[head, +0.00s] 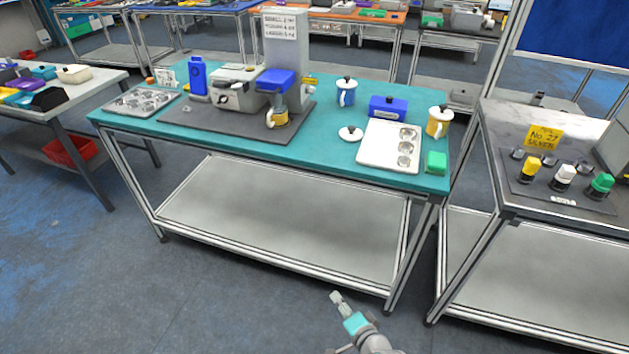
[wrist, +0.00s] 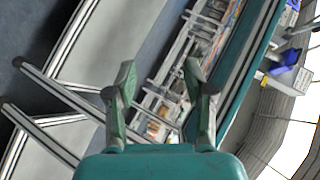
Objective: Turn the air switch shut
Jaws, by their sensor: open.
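I cannot pick out an air switch for certain in either view. A grey machine (head: 240,88) with a blue block on its right part stands on the teal table (head: 330,130) in the head view. My gripper (head: 338,298) is low in front of that table, over the floor and well apart from everything on it. In the wrist view my gripper (wrist: 159,80) has its two fingers spread, with nothing between them. The wrist view is tilted and shows table frames and a blue thing (wrist: 283,77) at the right.
A white tray (head: 376,150), a blue box (head: 388,108) and mugs stand on the teal table's right part. A side bench (head: 540,112) at the right holds yellow, white and green-topped items. A cluttered table (head: 105,88) is at the left. The front floor (head: 220,290) is clear.

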